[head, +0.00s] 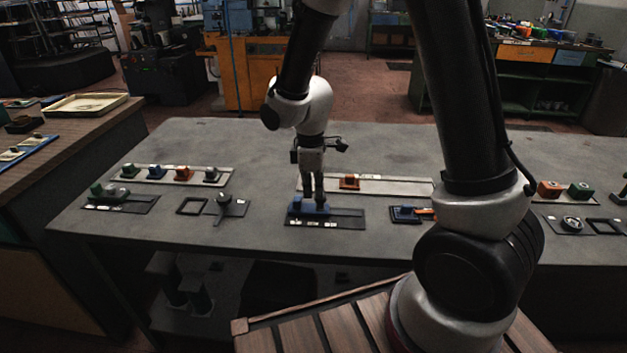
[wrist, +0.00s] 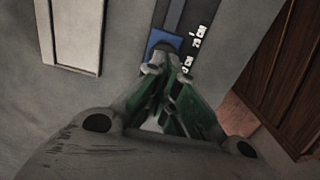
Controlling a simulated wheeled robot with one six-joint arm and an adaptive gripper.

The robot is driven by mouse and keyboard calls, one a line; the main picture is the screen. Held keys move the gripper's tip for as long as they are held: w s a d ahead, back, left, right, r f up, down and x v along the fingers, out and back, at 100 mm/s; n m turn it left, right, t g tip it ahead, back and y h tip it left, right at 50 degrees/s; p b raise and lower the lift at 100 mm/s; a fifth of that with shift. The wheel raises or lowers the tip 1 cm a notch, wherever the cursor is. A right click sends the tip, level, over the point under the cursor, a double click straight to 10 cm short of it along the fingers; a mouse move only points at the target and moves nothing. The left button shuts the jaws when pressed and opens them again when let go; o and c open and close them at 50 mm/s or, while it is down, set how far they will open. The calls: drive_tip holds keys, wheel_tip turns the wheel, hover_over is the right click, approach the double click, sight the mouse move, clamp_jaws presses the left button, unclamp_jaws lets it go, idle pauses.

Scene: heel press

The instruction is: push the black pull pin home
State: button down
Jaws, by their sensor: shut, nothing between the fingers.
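A blue block (head: 296,208) sits at the left end of a dark slotted plate (head: 345,223) near the middle of the bench. In the wrist view the blue block (wrist: 157,38) carries a dark rounded part (wrist: 166,46), which may be the black pull pin; the fingers partly hide it. My gripper (head: 314,203) points down at the block. In the wrist view its fingertips (wrist: 166,70) are close together with nothing between them, right beside the dark part. I cannot tell whether they touch it.
A pale rail with an orange block (head: 349,182) lies behind the plate. A blue-and-orange fixture (head: 405,214) is to the right. A frame and a grey-handled fixture (head: 226,205) are to the left, beside a green-block fixture (head: 107,191). Bare bench lies between them.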

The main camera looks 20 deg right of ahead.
drive_tip(key=shift+s+f, duration=0.1)
drive_tip(key=shift+f, duration=0.1)
wheel_tip(320, 180, up, 14)
drive_tip(key=shift+a, duration=0.35)
drive_tip(key=shift+r, duration=0.1)
idle(0.6)
drive_tip(key=s+d+r+m+t, duration=0.2)
drive_tip(key=s+d+r+m, duration=0.3)
drive_tip(key=s+d, duration=0.3)
drive_tip(key=s+d+r+m+t, duration=0.2)
drive_tip(key=s+d+r+m, duration=0.2)
drive_tip(key=s+d+m, duration=0.4)
drive_tip(key=s+d, duration=0.1)
drive_tip(key=s, duration=0.2)
drive_tip(key=shift+s+d+r+y, duration=0.2)
drive_tip(key=shift+s+r+y, duration=0.1)
drive_tip(key=shift+s+r, duration=0.05)
